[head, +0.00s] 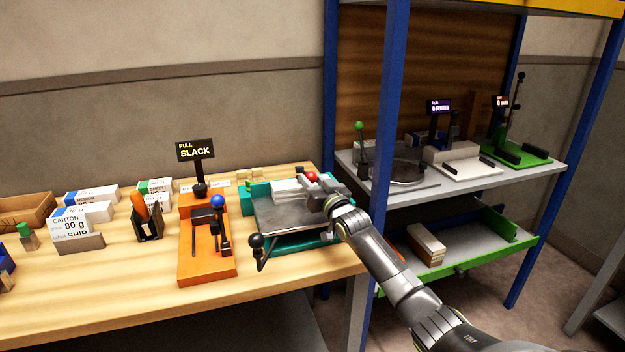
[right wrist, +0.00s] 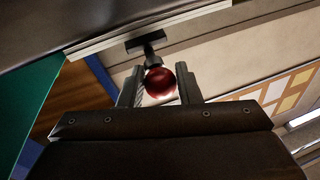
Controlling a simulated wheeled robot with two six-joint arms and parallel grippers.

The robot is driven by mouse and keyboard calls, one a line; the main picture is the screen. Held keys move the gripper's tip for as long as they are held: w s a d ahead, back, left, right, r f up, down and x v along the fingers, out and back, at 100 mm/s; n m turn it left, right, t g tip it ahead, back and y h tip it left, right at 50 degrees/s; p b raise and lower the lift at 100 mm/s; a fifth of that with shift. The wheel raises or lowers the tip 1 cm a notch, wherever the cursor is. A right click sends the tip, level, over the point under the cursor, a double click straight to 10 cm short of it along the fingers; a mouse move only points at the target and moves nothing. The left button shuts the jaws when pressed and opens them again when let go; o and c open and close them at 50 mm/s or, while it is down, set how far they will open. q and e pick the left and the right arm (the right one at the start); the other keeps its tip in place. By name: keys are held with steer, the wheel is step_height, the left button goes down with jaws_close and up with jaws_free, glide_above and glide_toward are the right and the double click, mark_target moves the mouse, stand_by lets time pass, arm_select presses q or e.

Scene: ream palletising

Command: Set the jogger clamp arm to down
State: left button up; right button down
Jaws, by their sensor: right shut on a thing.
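The jogger is a teal machine (head: 316,240) with a grey metal plate (head: 281,217) at the right end of the wooden bench. A light stack lies at the back of the plate. The clamp arm's red ball knob (head: 311,176) shows just above the stack. My right gripper (head: 320,184) reaches it from the right and is shut on the knob. In the right wrist view the red knob (right wrist: 161,82) sits between the two fingers, with a dark stem and bar (right wrist: 146,41) beyond it. The gripper hides part of the arm. My left gripper is out of view.
A black-knobbed lever (head: 256,241) stands at the jogger's front left. An orange device (head: 207,259) with a blue knob and a "PULL SLACK" sign (head: 196,151) stands left of it. A blue rack post (head: 387,130) rises close to my right arm. Shelves (head: 437,188) lie beyond.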

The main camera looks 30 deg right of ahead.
steer(key=shift+f, duration=0.85)
steer(key=shift+f+b, duration=0.1)
steer(key=shift+b, duration=0.2)
steer(key=c, duration=1.3)
jaws_free()
steer(key=shift+o, duration=1)
steer(key=shift+w, duration=0.25)
steer(key=shift+s+r, duration=0.2)
steer(key=shift+s, duration=0.05)
